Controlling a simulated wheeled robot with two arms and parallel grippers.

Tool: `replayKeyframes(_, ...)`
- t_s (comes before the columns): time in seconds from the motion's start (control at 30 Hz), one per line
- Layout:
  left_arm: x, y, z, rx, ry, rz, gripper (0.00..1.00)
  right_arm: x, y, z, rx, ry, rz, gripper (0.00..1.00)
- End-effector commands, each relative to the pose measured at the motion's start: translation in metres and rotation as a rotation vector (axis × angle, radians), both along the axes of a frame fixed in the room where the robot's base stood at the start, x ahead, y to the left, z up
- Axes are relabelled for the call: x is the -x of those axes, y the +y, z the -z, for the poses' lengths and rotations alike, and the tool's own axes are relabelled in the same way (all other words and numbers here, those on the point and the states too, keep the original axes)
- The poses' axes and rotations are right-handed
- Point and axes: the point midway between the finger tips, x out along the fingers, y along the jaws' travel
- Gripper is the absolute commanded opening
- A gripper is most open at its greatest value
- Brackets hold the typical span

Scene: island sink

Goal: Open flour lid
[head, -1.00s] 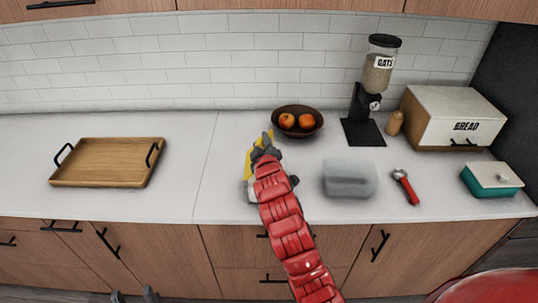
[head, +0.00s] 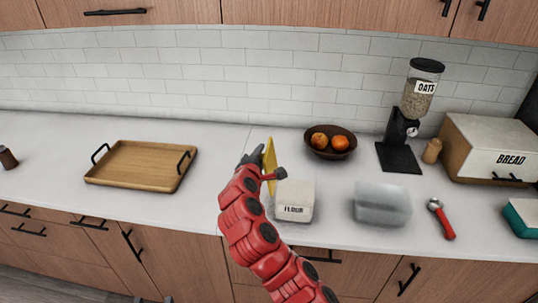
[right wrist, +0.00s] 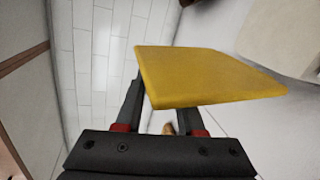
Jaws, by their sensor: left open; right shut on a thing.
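The white flour canister (head: 294,201), labelled FLOUR, stands upright on the counter, right of my right gripper. Its yellow lid (head: 269,158) is off it and held nearly on edge just behind and to its left. My right gripper (head: 267,167) is shut on the lid; in the right wrist view the lid (right wrist: 205,77) fills the space between and beyond the fingers. The canister's inside is not clear to see.
A fruit bowl (head: 331,145) is behind. A translucent container (head: 381,206), red-handled scoop (head: 441,219), oats dispenser (head: 406,125) and bread box (head: 492,150) stand right.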

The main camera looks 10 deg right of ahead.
Motion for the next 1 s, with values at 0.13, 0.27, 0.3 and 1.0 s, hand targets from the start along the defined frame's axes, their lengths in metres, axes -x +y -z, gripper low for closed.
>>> replayKeyframes(0.13, 0.0, 0.0, -0.0013, 0.0, 0.0, 0.0, 0.5, -0.002, 0.0077, 0.0046, 0.071, 0.025, 0.0, 0.0)
replayKeyframes(0.27, 0.0, 0.0, -0.0018, 0.0, 0.0, 0.0, 0.5, -0.0033, 0.0115, 0.0063, 0.111, 0.035, -0.002, 0.0)
replayKeyframes(0.3, 0.0, 0.0, -0.0018, 0.0, 0.0, 0.0, 0.5, -0.0036, 0.0124, 0.0066, 0.12, 0.037, -0.002, 0.0)
replayKeyframes(1.0, 0.0, 0.0, -0.002, 0.0, 0.0, 0.0, 0.5, -0.0044, 0.0139, 0.0091, 0.144, 0.046, 0.0, 0.63)
